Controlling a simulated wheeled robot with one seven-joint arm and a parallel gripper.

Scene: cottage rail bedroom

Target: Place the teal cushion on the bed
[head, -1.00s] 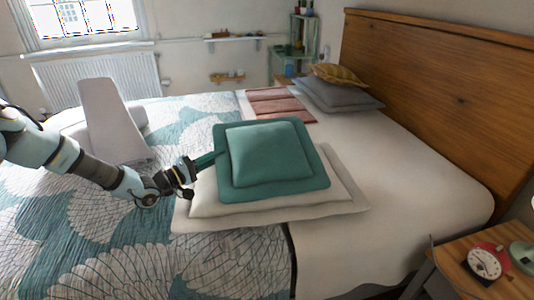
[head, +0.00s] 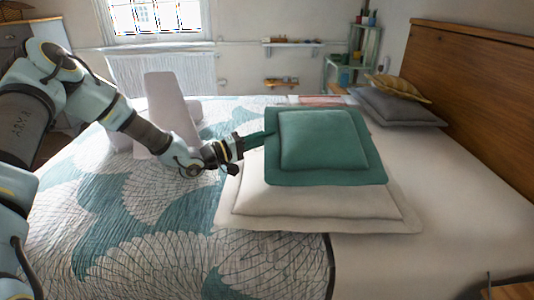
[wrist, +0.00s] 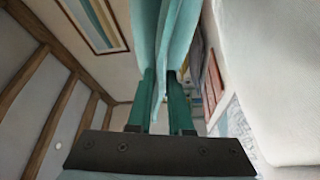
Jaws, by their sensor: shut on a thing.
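The teal cushion (head: 325,140), square with a flat border, is over the bed (head: 450,215) and above a larger white cushion (head: 310,200) that lies on it. I cannot tell whether the teal cushion touches the white one. My gripper (head: 268,136) is shut on the left edge of the teal cushion. In the wrist view, the cushion's edge (wrist: 166,45) runs between the two teal fingers (wrist: 166,105). The middle of the white cushion is hidden under the teal one.
Grey pillows (head: 398,107) and a mustard cushion (head: 400,88) lie near the wooden headboard (head: 475,90). A pale angular object (head: 172,112) stands left, behind my arm. The patterned cover (head: 150,225) at front left and the white bedding at right are clear.

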